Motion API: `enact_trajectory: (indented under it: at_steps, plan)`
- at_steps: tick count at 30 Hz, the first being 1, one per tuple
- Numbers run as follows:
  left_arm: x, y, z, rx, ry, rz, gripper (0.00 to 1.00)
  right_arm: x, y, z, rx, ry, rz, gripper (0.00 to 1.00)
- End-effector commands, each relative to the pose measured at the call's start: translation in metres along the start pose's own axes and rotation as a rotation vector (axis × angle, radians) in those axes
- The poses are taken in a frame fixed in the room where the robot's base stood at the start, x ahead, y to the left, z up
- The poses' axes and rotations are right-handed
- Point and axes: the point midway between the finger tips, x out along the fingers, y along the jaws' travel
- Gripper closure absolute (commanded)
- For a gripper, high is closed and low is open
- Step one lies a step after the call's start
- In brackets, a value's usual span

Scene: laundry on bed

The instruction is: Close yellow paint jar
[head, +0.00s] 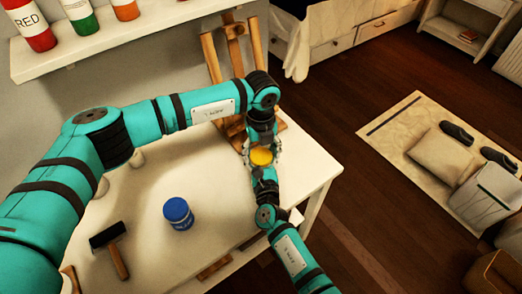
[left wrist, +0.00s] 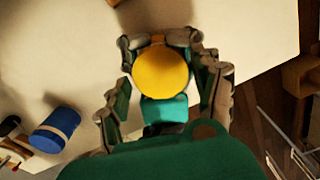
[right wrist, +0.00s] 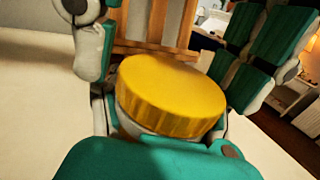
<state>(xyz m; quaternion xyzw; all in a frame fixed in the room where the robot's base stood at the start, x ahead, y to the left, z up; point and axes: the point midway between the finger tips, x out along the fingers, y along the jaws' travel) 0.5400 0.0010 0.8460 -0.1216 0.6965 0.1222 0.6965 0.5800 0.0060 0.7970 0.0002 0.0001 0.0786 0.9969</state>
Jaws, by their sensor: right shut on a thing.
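The yellow paint jar (head: 261,158) is held above the right part of the table, its yellow lid uppermost. In the right wrist view the ridged lid (right wrist: 170,95) sits on the jar top, with a pale rim showing beneath it. Most of the jar body is hidden; I cannot tell how tight the lid is. My right gripper (head: 264,172) is shut on the jar from the near side. My left gripper (left wrist: 168,85) is open, its fingers spread on both sides of the lid (left wrist: 161,73), with gaps beside it.
A blue jar (head: 178,213) and a black-headed brush or roller (head: 109,245) stand and lie on the white table (head: 150,265). A wooden easel (head: 232,55) rises behind my grippers. A shelf (head: 130,38) with paint bottles is at upper left.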

Motion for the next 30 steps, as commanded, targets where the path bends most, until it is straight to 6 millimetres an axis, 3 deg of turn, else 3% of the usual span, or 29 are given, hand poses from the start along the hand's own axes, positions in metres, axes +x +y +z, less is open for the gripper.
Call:
enact_trajectory:
  at_steps: [2, 11, 22, 30]
  plan:
    - [0.000, 0.000, 0.000, -0.001, 0.000, 0.000, 0.21, 0.000, 0.000, -0.001, 0.000, 0.001, 0.000, 1.00]
    - [-0.001, 0.000, 0.000, -0.002, 0.000, -0.001, 0.21, 0.000, 0.000, -0.001, -0.001, 0.001, 0.000, 1.00]
    - [-0.042, 0.000, 0.000, -0.002, -0.001, -0.002, 0.21, 0.000, 0.000, -0.001, -0.001, 0.001, 0.000, 1.00]
    - [-0.045, 0.000, 0.000, -0.002, 0.001, -0.001, 0.21, 0.000, 0.000, -0.001, -0.001, 0.001, 0.000, 1.00]
